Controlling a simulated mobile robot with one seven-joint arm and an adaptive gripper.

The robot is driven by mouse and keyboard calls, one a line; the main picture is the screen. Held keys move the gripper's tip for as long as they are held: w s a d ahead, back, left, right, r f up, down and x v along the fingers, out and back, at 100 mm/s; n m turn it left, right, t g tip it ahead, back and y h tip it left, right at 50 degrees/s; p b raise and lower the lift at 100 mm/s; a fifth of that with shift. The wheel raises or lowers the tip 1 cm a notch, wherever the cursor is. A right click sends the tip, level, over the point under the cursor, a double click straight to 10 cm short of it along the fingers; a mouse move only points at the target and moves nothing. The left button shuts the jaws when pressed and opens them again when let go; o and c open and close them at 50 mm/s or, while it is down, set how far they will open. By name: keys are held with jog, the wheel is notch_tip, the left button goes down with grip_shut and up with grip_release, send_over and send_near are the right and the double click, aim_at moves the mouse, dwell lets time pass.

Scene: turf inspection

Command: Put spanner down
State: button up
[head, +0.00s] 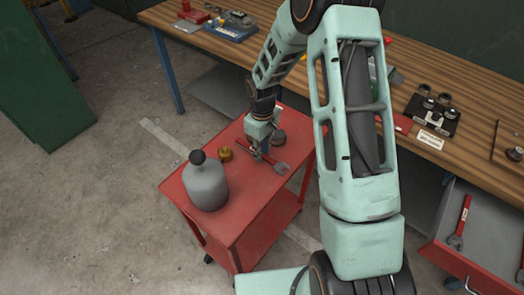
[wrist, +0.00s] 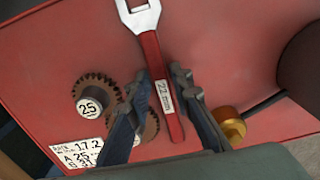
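The spanner, with a red handle marked 22 mm and a grey open jaw, lies on the red cart (head: 250,205) top in the head view (head: 281,168). In the wrist view its handle (wrist: 161,88) runs between my fingers, jaw end away from me. My gripper (head: 259,156) is down at the cart top over the handle. In the wrist view my gripper (wrist: 158,82) has a finger on each side of the handle, with narrow gaps showing, so it looks open. The handle's far end is close to my palm.
A grey bottle (head: 206,186) and a brass piece (head: 226,154) stand left on the cart. Toothed gears, one marked 25 (wrist: 90,105), sit beside a white label (wrist: 78,153). The wooden workbench (head: 455,85) lies behind; an open drawer (head: 480,235) holds another red spanner (head: 460,222).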

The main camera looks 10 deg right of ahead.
jog(key=shift+o, duration=1)
jog(key=shift+w+r, duration=0.1)
jog(key=shift+r, duration=0.45)
notch_tip(320, 180, up, 11)
jog(key=shift+r, duration=0.15)
